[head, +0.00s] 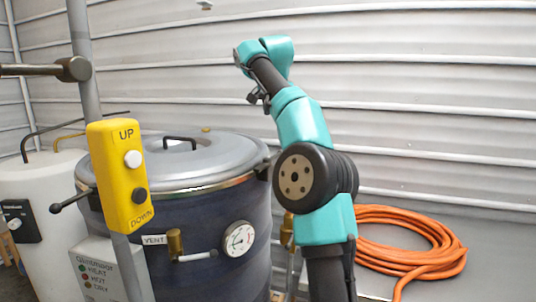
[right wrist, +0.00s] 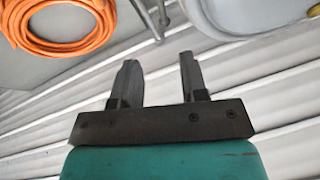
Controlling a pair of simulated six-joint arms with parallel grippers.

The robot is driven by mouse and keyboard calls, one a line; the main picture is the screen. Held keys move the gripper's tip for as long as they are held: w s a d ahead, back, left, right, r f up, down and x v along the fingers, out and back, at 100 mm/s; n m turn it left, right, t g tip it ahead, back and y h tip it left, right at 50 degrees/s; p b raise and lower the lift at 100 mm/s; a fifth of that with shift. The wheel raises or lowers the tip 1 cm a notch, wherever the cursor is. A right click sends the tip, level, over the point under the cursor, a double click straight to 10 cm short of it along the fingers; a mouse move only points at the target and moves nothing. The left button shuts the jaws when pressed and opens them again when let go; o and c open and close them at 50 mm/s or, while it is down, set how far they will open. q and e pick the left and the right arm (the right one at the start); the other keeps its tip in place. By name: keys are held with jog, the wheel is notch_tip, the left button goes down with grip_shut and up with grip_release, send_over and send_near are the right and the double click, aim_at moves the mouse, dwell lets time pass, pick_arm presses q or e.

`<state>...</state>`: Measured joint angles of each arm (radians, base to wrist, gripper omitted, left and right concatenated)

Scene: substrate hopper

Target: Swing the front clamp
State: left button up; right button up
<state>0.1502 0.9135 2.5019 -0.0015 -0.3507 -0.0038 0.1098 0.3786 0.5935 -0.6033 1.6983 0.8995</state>
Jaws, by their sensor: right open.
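A large dark blue vessel (head: 195,225) with a domed grey lid (head: 150,150) stands left of centre in the head view. A small dark clamp-like piece (head: 264,170) sits at the right of the lid's rim, partly behind my right arm. I cannot tell whether it is the front clamp. A dark lever with a ball knob (head: 56,208) sticks out left of the vessel, beside the yellow control box. My right gripper (right wrist: 160,62) is open and empty in the right wrist view, well apart from the vessel. My left gripper is not in view.
A yellow UP/DOWN box (head: 125,175) on a grey post stands before the vessel. The vessel front has a vent valve (head: 176,243) and a dial gauge (head: 239,239). A white tank (head: 45,200) stands left. An orange hose coil (head: 415,235) lies right; it also shows in the wrist view (right wrist: 55,42).

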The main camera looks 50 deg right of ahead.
aim_at(274, 156)
jog(key=shift+f, duration=0.1)
jog(key=x, duration=1.7)
jog(key=shift+w+f, duration=0.1)
jog(key=shift+f, duration=0.05)
jog(key=shift+c, duration=0.2)
grip_shut()
